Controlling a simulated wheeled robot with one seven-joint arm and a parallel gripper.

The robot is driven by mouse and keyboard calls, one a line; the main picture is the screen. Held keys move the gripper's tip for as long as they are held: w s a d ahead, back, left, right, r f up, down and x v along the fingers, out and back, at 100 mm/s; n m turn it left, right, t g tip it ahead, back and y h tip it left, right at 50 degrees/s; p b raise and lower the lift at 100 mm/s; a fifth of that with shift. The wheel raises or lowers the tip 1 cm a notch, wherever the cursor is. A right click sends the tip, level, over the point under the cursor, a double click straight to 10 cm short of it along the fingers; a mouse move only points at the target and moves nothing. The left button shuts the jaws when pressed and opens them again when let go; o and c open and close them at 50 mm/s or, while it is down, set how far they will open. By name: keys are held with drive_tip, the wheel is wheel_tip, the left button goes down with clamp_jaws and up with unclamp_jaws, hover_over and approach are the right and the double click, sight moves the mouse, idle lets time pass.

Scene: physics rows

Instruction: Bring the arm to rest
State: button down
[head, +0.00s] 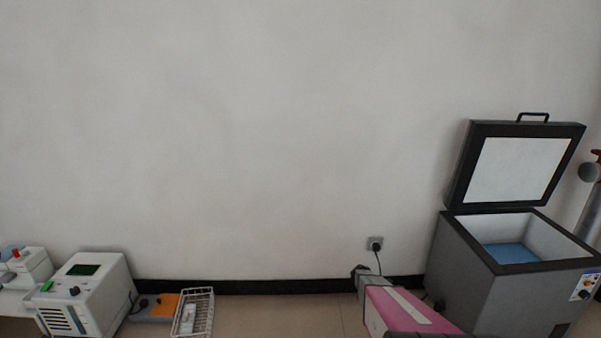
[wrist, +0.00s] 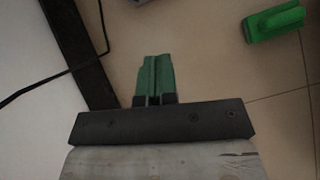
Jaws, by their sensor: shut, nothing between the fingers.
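My gripper (wrist: 154,72) shows in the wrist view with its two green fingers together and nothing between them. It is over the tiled floor, near the foot of the wall. In the head view my pink arm reaches in from the bottom right, left of the open chest. The fingers cannot be made out clearly there.
An open grey chest (head: 463,275) with its lid raised stands at the right. A white instrument (head: 108,272), an orange-topped box (head: 158,306) and a wire basket (head: 207,299) are at the lower left. A black cable (wrist: 45,84) runs near my gripper. A green object (wrist: 274,22) lies beyond.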

drive_tip(key=s+a+r+m+y, duration=0.2)
drive_tip(key=s+a+r+m, duration=0.3)
drive_tip(key=r, duration=0.6)
drive_tip(key=s+a+r+m+y, duration=0.3)
drive_tip(key=s+a+r+m, duration=0.1)
drive_tip(key=s+a+r, duration=0.5)
drive_tip(key=s+a+r+m+y, duration=0.3)
drive_tip(key=s+a+r+m, duration=0.2)
drive_tip(key=r, duration=0.8)
drive_tip(key=s+a, duration=0.3)
drive_tip(key=a, duration=0.1)
drive_tip(key=shift+r+m+t, duration=0.15)
drive_tip(key=shift+m+t, duration=0.15)
drive_tip(key=shift+s+d, duration=0.1)
drive_tip(key=shift+d, duration=0.05)
